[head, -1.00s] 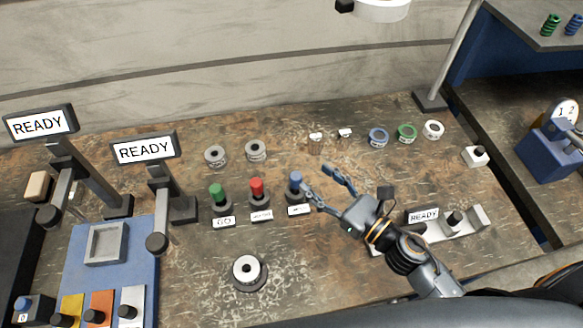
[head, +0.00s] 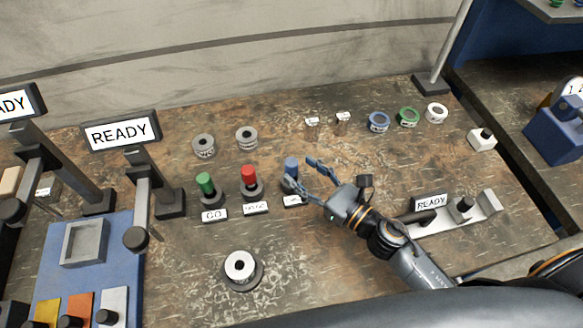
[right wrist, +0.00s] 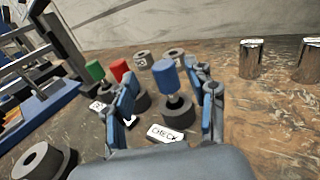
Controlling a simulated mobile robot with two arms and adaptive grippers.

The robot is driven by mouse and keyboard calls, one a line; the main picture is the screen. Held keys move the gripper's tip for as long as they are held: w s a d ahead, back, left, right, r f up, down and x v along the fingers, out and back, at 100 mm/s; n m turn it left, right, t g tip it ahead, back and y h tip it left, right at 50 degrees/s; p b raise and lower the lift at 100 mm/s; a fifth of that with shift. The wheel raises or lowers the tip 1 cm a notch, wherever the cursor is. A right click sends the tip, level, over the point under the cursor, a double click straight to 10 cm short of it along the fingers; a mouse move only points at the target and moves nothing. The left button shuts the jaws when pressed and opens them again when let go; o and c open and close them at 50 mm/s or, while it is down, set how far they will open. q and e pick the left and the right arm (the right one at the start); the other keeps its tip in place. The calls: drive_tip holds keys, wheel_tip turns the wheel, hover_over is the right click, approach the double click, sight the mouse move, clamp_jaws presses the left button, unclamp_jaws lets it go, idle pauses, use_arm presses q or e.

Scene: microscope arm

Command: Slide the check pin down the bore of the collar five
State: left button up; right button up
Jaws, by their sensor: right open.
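The check pin (head: 291,168) has a blue handle and stands upright in a dark round holder behind a label; the label reads CHECK in the right wrist view. My right gripper (head: 298,172) is open, its fingers reaching to either side of the blue handle. The handle also shows between the fingers in the right wrist view (right wrist: 166,78); I cannot tell whether they touch it. A grey collar (head: 240,267) with a dark bore sits on a dark round base at the front. Two more grey collars (head: 204,146) (head: 247,138) stand behind; no number is legible. My left gripper is out of view.
Green (head: 205,184) and red (head: 249,177) handled pins stand left of the check pin. A READY-labelled fixture (head: 487,204) is at right. A blue tray station (head: 105,270) is at left.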

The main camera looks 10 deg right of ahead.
sight(293, 163)
drive_tip(key=p+x, duration=0.1)
drive_tip(key=x, duration=0.3)
drive_tip(key=shift+w+d+r, duration=0.1)
drive_tip(key=shift+d, duration=0.05)
drive_tip(key=shift+w+a+p, duration=0.2)
drive_tip(key=shift+w+p, duration=0.1)
drive_tip(key=shift+c, duration=0.2)
clamp_jaws()
